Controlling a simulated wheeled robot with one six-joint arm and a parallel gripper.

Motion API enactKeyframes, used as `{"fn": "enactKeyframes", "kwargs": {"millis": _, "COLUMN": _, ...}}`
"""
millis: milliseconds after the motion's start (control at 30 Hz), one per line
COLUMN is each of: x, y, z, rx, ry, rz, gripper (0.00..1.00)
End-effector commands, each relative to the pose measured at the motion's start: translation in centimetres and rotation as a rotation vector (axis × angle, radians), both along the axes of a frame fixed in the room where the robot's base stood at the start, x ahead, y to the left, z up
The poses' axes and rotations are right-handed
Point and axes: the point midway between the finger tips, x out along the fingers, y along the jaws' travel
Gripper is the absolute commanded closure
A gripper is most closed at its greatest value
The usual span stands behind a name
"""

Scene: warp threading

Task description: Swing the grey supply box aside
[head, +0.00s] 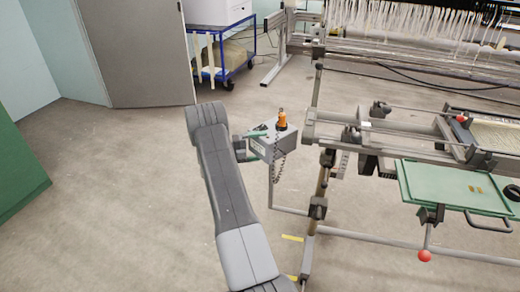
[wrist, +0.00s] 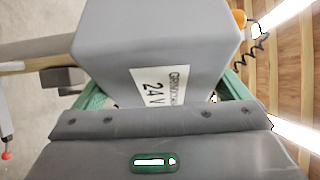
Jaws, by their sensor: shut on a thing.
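The grey supply box (head: 268,137) sits on a bent tube beside the loom frame in the head view. It has an orange-yellow knob on top and a coiled black cord. In the wrist view the box (wrist: 155,35) fills the upper middle, with a white label reading 24 V. My gripper (head: 257,143) is at the left side of the box in the head view. In the wrist view the green fingers of my gripper (wrist: 160,95) lie on both sides of the box, shut on it. The fingertips are hidden behind the box.
The loom frame (head: 318,180) stands just right of the box, with a green tray (head: 450,187) and red-knobbed levers further right. A blue trolley (head: 222,60) stands at the back. The floor (head: 110,190) left of my arm is clear up to a green cabinet (head: 18,170).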

Motion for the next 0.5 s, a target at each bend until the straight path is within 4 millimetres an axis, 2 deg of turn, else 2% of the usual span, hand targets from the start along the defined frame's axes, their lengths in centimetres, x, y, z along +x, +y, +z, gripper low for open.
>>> {"fn": "enactKeyframes", "kwargs": {"millis": 500, "x": 0.05, "y": 0.05, "z": -0.05, "rx": -0.001, "ry": -0.002, "rz": -0.042, "gripper": 0.46}}
